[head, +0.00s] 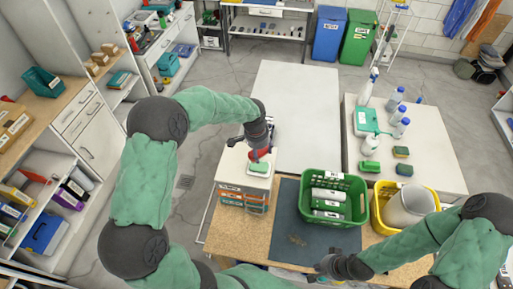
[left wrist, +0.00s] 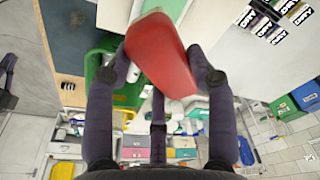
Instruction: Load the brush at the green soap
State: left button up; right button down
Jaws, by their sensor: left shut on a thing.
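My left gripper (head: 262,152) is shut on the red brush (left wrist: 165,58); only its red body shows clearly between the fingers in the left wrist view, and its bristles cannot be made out. In the head view the red brush (head: 257,155) is just above or at the green soap (head: 259,167). The green soap lies on a white top at the left of the workbench. Whether the brush touches the soap I cannot tell. My right gripper (head: 324,268) is low over the front edge of the workbench, small and dark, and its fingers are unclear.
A dark mat (head: 290,241) lies on the workbench. Bottles and sponges stand on a white table (head: 440,168). The long white table (head: 300,100) is clear.

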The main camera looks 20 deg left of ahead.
pick_arm(q)
jog(key=b, duration=0.3)
send_over(260, 167)
jog(key=shift+f, duration=3)
jog(key=shift+f+b, duration=0.55)
jog(key=shift+b, duration=0.05)
jog(key=shift+r, duration=0.15)
jog(key=shift+r+p, duration=2)
jog(key=shift+r, duration=1.45)
jog(key=shift+f, duration=0.1)
